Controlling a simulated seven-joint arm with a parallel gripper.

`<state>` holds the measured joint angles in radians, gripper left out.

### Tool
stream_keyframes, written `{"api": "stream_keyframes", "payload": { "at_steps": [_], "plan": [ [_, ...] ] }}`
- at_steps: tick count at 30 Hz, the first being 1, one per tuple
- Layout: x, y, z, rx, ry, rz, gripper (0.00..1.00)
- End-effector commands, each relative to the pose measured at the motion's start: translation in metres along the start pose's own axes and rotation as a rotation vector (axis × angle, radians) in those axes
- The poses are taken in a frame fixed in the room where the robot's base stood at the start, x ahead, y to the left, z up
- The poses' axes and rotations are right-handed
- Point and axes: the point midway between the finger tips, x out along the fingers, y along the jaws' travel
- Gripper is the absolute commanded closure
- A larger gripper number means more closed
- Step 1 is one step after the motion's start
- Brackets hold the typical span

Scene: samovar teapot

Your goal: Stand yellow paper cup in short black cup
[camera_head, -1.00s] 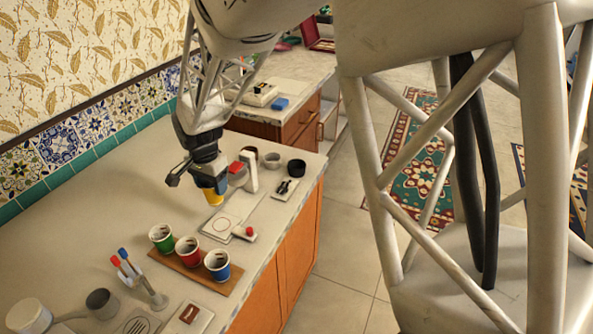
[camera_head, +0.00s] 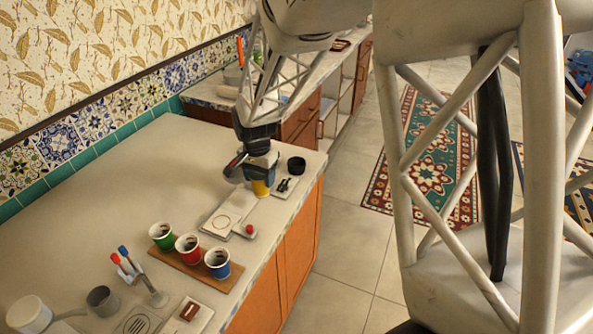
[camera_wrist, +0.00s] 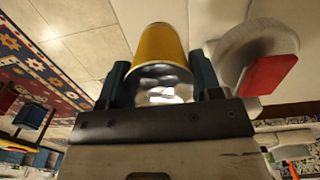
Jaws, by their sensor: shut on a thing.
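My gripper (camera_head: 258,172) is shut on the yellow paper cup (camera_head: 262,188), above the right end of the counter. In the wrist view, the yellow paper cup (camera_wrist: 158,45) sits between the two fingers of my gripper (camera_wrist: 160,85). The short black cup (camera_head: 296,165) stands on the counter near its right edge, to the right of my gripper and apart from the held cup. The black cup cannot be made out in the wrist view. The exact height of the held cup above the counter cannot be told.
A white device with a red part (camera_wrist: 262,65) is close beside the held cup. A small tray with dark items (camera_head: 286,187) lies in front of the black cup. Green (camera_head: 161,238), red (camera_head: 187,248) and blue (camera_head: 218,264) cups stand on a wooden board.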

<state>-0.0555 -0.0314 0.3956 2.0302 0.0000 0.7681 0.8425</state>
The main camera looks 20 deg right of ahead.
Motion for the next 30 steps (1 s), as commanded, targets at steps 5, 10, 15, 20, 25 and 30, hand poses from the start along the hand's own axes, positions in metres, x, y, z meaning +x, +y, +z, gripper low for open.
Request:
{"api": "stream_keyframes", "payload": {
  "at_steps": [5,10,15,20,25,30],
  "plan": [
    [0.007,0.021,-0.027,0.004,0.003,-0.004,0.51],
    [0.013,0.044,-0.054,0.003,0.006,-0.009,0.51],
    [0.021,0.067,-0.078,0.002,0.009,-0.012,0.51],
    [0.026,0.084,-0.094,0.001,0.012,-0.014,0.51],
    [0.028,0.094,-0.103,-0.001,0.014,-0.015,0.51],
    [0.029,0.097,-0.105,-0.002,0.014,-0.016,0.51]
  ]
}}
